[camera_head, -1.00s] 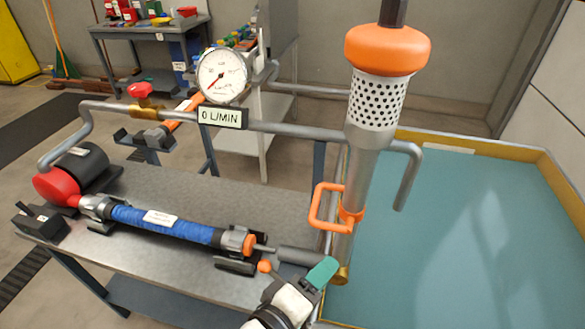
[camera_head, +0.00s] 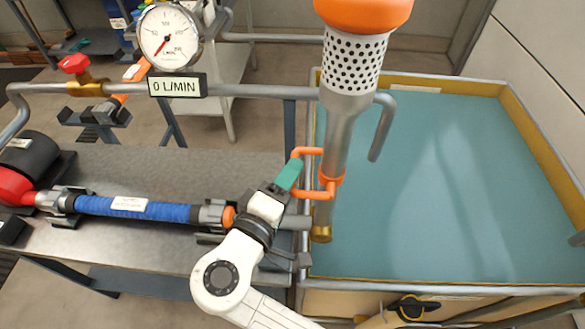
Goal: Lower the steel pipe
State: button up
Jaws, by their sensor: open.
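The steel pipe (camera_head: 338,138) stands nearly upright, slightly tilted, at the near left edge of the water tank. A perforated strainer (camera_head: 354,65) and an orange collar (camera_head: 363,8) are at its top, and a brass end (camera_head: 321,234) is at its bottom. An orange loop handle (camera_head: 308,151) sticks out from its left side. My gripper (camera_head: 291,172) is open, with a green fingertip at the left part of the handle. The fingertip overlaps the handle in the picture; I cannot tell whether they touch. The other finger is not clearly visible.
The tank (camera_head: 553,129) of blue-green water lies to the right. A flow gauge (camera_head: 168,37) above a "0 L/MIN" sign (camera_head: 178,86) sits on a horizontal pipe. A blue hose (camera_head: 140,208) lies on the grey bench (camera_head: 160,165). A red valve (camera_head: 74,63) is at the left.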

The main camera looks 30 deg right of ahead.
jog(key=shift+x, duration=0.8)
jog(key=shift+s, duration=0.1)
jog(key=shift+c, duration=0.2)
grip_shut()
